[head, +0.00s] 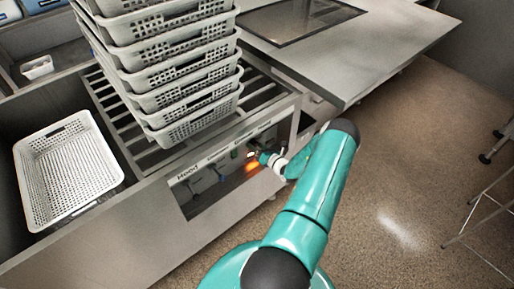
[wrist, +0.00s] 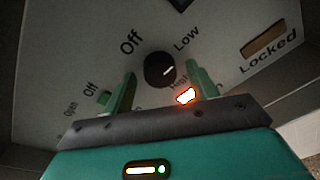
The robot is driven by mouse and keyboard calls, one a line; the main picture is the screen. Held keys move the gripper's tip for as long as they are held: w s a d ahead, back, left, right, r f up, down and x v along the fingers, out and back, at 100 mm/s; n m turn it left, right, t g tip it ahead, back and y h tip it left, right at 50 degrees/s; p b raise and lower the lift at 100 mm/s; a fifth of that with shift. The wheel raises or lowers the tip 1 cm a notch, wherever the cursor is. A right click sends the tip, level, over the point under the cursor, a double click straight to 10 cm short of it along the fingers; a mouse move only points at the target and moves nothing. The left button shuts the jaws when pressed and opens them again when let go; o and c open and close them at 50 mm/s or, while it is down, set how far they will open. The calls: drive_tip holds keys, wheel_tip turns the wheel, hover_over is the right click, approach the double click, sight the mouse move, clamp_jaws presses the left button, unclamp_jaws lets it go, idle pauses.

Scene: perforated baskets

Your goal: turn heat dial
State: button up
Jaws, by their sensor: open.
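The heat dial (wrist: 160,69) is a round black knob on a grey panel (wrist: 75,45) in the wrist view. My gripper (wrist: 160,73) is open, with one green finger on each side of the dial and visible gaps between. In the head view my gripper (head: 263,158) is at the front panel of the metal counter, and the dial cannot be made out there.
An orange light (wrist: 186,96) glows beside the right finger. A "Locked" slot (wrist: 264,42) is at the right and a small green button (wrist: 104,97) at the left. Stacked white baskets (head: 170,70) stand on the rack above the panel, with a single basket (head: 28,190) at left.

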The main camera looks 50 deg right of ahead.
drive_tip(key=v, duration=1.3)
drive_tip(key=shift+s, duration=0.4)
